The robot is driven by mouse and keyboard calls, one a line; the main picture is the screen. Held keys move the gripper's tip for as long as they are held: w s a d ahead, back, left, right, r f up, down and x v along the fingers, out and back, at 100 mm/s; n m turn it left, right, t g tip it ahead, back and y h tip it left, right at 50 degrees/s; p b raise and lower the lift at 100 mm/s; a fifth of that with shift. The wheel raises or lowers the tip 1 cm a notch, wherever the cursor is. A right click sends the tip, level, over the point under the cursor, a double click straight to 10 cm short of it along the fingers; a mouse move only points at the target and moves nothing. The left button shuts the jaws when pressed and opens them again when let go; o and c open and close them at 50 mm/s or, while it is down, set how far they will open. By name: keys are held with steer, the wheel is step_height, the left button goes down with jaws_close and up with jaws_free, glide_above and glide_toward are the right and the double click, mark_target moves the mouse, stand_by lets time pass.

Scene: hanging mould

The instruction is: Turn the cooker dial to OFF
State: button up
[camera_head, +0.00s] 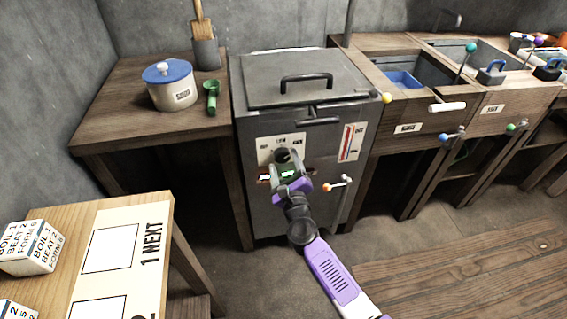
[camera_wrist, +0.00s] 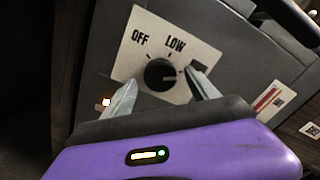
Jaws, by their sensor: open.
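The cooker dial (camera_wrist: 160,74) is a round black knob on a white plate (camera_wrist: 145,35) marked OFF and LOW. A further mark at the plate's right is covered by a finger. The dial's pale pointer line seems to face right, away from OFF, though it is small. My gripper (camera_wrist: 163,79) is open, with one finger on each side of the dial; I cannot tell if either touches it. In the head view, the dial (camera_head: 282,155) is on the grey cooker's (camera_head: 248,165) front, and my gripper (camera_head: 288,163) is right at it, partly hiding the plate.
A red-and-white gauge strip (camera_head: 351,142) is right of the dial. A small lever with an orange knob (camera_head: 328,187) sticks out lower right. The cooker's lid (camera_head: 300,92) is shut above. A wooden table with a blue-lidded pot (camera_head: 170,88) stands left, sinks (camera_head: 420,65) right.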

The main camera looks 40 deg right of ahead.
steer(key=shift+w+d, duration=0.35)
steer(key=shift+w, duration=0.1)
steer(key=c, duration=1.4)
